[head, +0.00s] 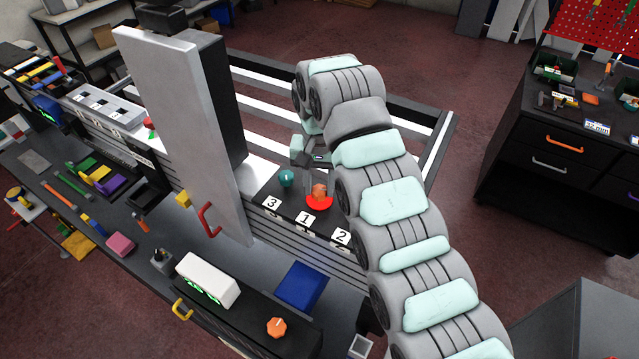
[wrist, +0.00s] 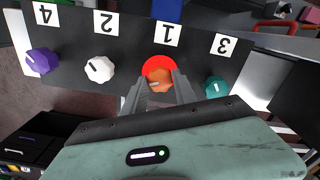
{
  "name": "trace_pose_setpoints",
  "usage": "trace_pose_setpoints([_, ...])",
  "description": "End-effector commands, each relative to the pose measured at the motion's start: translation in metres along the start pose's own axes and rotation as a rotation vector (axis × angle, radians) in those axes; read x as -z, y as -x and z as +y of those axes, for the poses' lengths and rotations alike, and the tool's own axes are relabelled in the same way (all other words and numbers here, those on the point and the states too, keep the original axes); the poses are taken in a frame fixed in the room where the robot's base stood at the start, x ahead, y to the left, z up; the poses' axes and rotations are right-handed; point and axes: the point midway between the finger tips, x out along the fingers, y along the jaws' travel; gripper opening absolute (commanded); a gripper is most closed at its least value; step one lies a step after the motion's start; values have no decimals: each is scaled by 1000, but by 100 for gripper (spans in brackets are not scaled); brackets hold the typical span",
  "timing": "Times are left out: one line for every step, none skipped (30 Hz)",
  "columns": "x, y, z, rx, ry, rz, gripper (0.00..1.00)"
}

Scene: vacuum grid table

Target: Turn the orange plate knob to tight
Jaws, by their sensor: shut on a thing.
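The orange knob (head: 319,190) sits on the black numbered plate (head: 291,217), on a red disc by label 1. In the wrist view, the same orange knob (wrist: 158,79) stands between the two fingers of my gripper (wrist: 160,84), which is shut on it. A dark pointer line on the knob runs roughly sideways there. The red disc (wrist: 158,62) shows behind the knob. In the head view my arm comes in from the right and partly hides the plate and its right end.
A teal knob (wrist: 216,87) is close to the right finger in the wrist view. A white knob (wrist: 99,69) and purple knob (wrist: 42,61) stand left. A tall grey panel (head: 185,125) rises left of the plate. Another orange knob (head: 277,327) is on the front box.

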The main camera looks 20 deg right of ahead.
Motion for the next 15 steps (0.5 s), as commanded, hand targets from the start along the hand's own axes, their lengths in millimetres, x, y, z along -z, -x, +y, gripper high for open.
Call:
trace_pose_setpoints([0,1,0,0,-42,1,0])
trace_pose_setpoints([0,1,0,1,-71,1,0])
trace_pose_setpoints([0,2,0,1,-109,1,0])
trace_pose_setpoints([0,2,0,1,-137,1,0])
trace_pose_setpoints([0,2,0,1,-165,1,0])
trace_pose_setpoints([0,2,0,1,-204,1,0])
trace_pose_setpoints([0,2,0,1,-232,1,0])
trace_pose_setpoints([0,2,0,0,-261,1,0])
trace_pose_setpoints([0,2,0,0,-299,1,0])
trace_pose_setpoints([0,2,0,0,-327,1,0])
trace_pose_setpoints([0,2,0,0,-356,1,0])
trace_pose_setpoints([0,2,0,1,-394,1,0])
trace_pose_setpoints([0,2,0,1,-422,0,0])
trace_pose_setpoints([0,2,0,1,-450,0,0])
trace_pose_setpoints([0,2,0,1,-489,0,0])
